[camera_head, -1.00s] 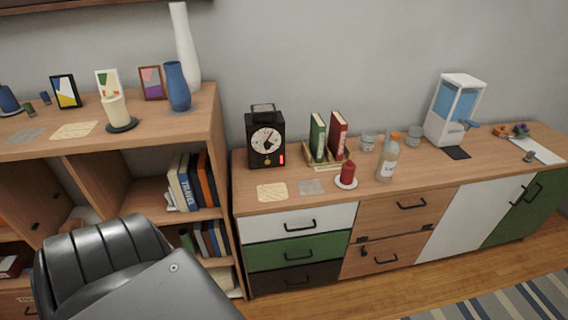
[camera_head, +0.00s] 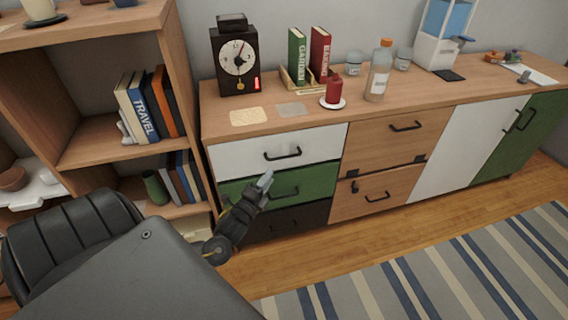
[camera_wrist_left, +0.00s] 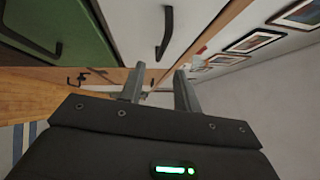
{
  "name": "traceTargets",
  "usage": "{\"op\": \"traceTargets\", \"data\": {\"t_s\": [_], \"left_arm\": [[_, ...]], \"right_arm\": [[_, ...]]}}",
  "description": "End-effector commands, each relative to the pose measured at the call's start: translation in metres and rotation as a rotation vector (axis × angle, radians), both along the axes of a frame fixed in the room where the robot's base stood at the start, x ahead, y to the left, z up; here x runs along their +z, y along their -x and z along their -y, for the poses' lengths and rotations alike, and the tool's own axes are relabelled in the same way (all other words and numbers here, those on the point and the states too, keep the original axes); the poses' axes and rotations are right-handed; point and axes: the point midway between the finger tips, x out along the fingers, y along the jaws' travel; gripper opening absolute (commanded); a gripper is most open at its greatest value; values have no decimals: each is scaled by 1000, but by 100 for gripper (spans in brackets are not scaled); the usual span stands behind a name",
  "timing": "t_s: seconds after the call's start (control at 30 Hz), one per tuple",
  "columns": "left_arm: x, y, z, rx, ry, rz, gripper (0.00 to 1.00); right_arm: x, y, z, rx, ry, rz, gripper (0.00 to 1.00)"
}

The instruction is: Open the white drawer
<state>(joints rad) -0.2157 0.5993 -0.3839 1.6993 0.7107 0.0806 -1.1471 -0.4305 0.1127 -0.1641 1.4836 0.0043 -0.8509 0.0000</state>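The white drawer (camera_head: 236,159) is the top one in the cabinet's left column and is shut flush. Its dark bar handle (camera_head: 282,154) is uncovered in the head view. In the left wrist view the white drawer (camera_wrist_left: 128,28) shows sideways, with its handle (camera_wrist_left: 165,32) ahead of the fingers. My left gripper (camera_head: 266,180) is in front of the green drawer, a little below the white drawer's handle and apart from it. In the left wrist view its two fingers (camera_wrist_left: 158,80) are spread with nothing between them. My right gripper is not in view.
The green drawer (camera_head: 235,192) and dark drawer (camera_head: 316,216) below are shut. A clock (camera_head: 236,60), a red candle (camera_head: 334,90) and a bottle (camera_head: 379,75) stand on the cabinet top. A bookshelf (camera_head: 92,145) is at left. The floor in front is clear, with a striped rug (camera_head: 430,270).

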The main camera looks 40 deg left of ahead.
Motion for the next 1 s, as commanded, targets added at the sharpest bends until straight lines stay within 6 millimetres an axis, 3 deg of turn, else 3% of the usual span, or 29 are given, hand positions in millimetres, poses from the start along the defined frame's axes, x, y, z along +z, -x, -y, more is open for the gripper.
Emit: {"op": "traceTargets", "data": {"t_s": [0.23, 0.7, 1.0], "left_arm": [[5, -9, -1, -2, -8, 9, 33], [14, -87, -14, 1, -6, 7, 33], [16, -106, -17, -1, -5, 4, 33]], "right_arm": [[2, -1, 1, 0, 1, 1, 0], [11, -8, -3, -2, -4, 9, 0], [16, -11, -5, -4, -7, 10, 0]]}}
